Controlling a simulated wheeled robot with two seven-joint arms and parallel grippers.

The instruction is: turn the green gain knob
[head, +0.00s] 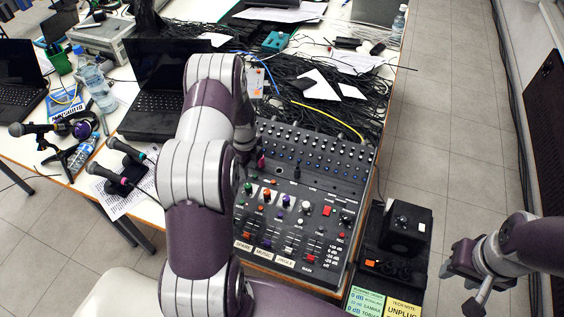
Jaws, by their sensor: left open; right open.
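The black mixer (312,215) lies on the table at the centre, with rows of small knobs and several coloured faders. A small green knob (248,187) shows at its left side, just right of my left arm. My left gripper (243,160) hangs over the mixer's left edge, just above that knob in the picture. My own arm covers much of it, and I cannot tell whether it touches anything. It is open, with nothing seen in it. My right gripper (459,290) is open and empty at the lower right, away from the mixer.
A black box with a white knob (401,224) stands right of the mixer, with green and yellow notes (403,304) in front. Tangled black cables (340,105) lie behind the mixer. A laptop (150,115), microphones (112,178) and a bottle (98,85) are left. Floor at right is clear.

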